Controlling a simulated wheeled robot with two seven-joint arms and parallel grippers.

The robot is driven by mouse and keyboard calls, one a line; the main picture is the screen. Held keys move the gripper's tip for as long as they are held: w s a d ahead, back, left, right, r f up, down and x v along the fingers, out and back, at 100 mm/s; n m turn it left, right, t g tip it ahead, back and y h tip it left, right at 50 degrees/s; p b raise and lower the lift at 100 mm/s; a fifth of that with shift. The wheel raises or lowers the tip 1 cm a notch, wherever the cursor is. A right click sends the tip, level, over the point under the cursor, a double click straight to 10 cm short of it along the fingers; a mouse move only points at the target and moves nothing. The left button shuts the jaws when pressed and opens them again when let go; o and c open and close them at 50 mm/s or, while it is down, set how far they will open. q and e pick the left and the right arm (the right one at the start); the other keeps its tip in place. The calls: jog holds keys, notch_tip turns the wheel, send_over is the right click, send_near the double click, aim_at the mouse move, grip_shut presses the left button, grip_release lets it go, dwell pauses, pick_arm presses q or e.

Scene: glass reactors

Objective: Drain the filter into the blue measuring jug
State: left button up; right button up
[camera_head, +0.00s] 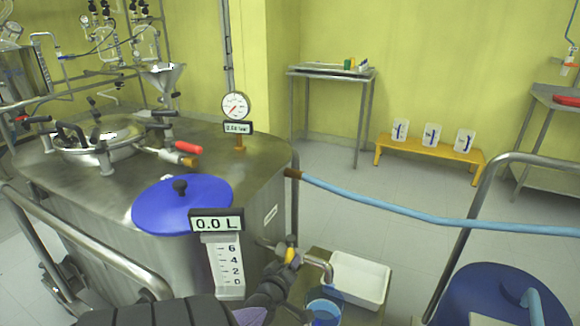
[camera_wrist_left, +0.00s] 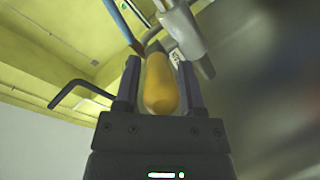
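The steel vessel (camera_head: 250,190), which looks like the filter, fills the left and centre of the head view. A bent outlet pipe (camera_head: 318,264) with a yellow valve handle (camera_head: 291,253) comes out low at its right. A blue measuring jug (camera_head: 325,308) stands by the pipe's mouth, partly cut off by the frame. A display (camera_head: 217,223) reads 0.0 L above a level scale. My left gripper (camera_head: 283,262) is at the valve. In the left wrist view the yellow handle (camera_wrist_left: 162,85) lies between its fingers (camera_wrist_left: 160,75); contact is unclear. My right gripper is out of view.
A white tray (camera_head: 360,278) lies right of the pipe. A blue hose (camera_head: 400,210) crosses to the right above it. A blue lid (camera_head: 165,212) and a pressure gauge (camera_head: 235,105) are on the vessel. A blue drum (camera_head: 490,298) stands at lower right.

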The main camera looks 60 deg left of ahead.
pick_arm(q)
jog(key=shift+o, duration=1)
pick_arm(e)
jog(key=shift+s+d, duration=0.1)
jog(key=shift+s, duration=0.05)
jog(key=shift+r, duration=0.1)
pick_arm(q)
jog(key=p+v, duration=0.5)
jog(key=v, duration=0.5)
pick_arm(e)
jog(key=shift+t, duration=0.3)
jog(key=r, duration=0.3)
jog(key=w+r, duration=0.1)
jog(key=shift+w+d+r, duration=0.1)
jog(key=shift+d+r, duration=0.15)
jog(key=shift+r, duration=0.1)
